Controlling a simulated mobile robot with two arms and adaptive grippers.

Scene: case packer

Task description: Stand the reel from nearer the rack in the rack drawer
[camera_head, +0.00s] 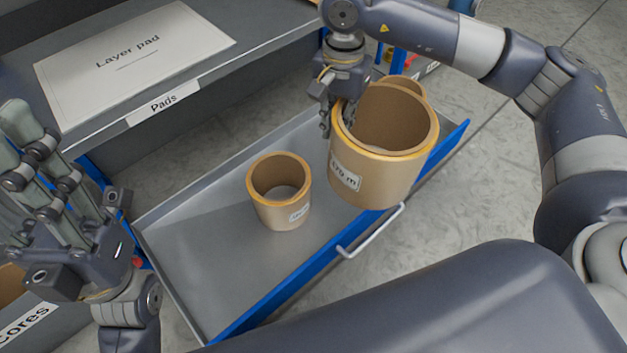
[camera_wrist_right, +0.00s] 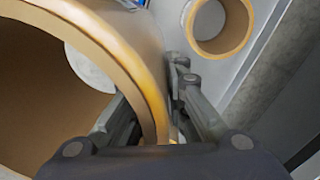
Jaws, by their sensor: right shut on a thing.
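A large tan reel (camera_head: 372,183) with a yellow-orange rim and a white label hangs upright over the right part of the drawer. My right gripper (camera_head: 338,122) is shut on its wall at the left side of the rim. In the right wrist view this reel (camera_wrist_right: 150,60) fills the left, with its wall between the fingers. A smaller tan reel (camera_head: 282,213) stands upright in the grey drawer (camera_head: 215,285), left of the held one; it also shows in the right wrist view (camera_wrist_right: 238,28). My left gripper (camera_head: 30,140) is at the left edge, holding nothing visible; its finger gap is unclear.
Another tan reel (camera_head: 412,86) shows partly behind the held one; its support is hidden. A shelf labelled Pads (camera_head: 165,103) bears a layer pad (camera_head: 130,60). The drawer has a blue front edge (camera_head: 268,308) and a handle (camera_head: 372,232). A cores bin (camera_head: 25,325) is at lower left.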

